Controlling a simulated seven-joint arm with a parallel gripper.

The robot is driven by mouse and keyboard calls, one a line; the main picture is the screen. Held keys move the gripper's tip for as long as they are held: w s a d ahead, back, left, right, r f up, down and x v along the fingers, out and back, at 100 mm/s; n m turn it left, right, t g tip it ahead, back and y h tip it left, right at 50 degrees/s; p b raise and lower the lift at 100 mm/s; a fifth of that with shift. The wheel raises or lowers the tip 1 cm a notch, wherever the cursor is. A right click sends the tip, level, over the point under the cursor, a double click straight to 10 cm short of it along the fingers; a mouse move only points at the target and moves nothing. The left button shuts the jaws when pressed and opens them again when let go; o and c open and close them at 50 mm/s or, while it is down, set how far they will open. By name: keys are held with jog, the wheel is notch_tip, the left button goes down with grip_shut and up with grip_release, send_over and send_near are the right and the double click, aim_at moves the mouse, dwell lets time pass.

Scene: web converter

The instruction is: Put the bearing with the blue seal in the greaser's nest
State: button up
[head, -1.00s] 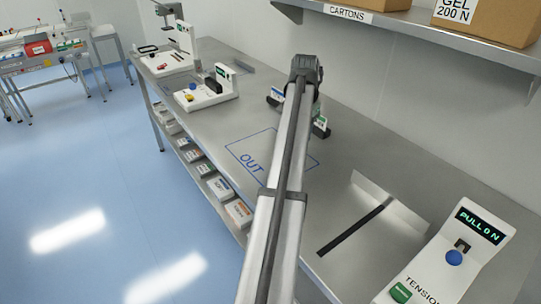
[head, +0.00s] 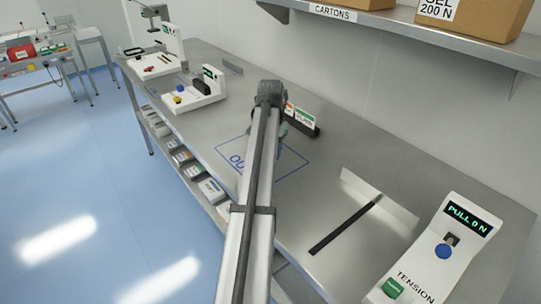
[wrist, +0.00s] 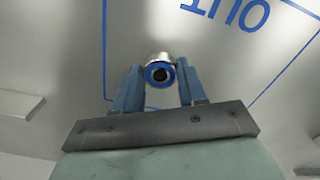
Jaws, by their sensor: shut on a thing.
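The bearing (wrist: 160,60), a metal ring with a blue seal around a dark bore, is between my gripper's fingertips (wrist: 159,78) in the wrist view. My gripper is shut on it, above the blue OUT outline (wrist: 105,60). In the head view my own arm hides the gripper and the bearing. Two white bench devices stand at the far left: one with a tall post (head: 170,48), one low with a small screen and blue and yellow parts (head: 200,92). I cannot tell which is the greaser, and no nest shows clearly.
A small rack with label cards (head: 303,118) stands right of my arm by the wall. A white tension tester (head: 440,255) is at the near right, beside a metal plate with a black strip (head: 345,225). A cartons shelf (head: 400,28) overhangs the bench. Bare bench lies between.

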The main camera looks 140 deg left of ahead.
jog(key=shift+f, duration=1.2)
jog(key=shift+f, duration=0.15)
jog(key=o, duration=1)
notch_tip(320, 180, up, 11)
jog(key=shift+r, duration=0.2)
jog(key=shift+o, duration=0.5)
jog(key=shift+r, duration=0.45)
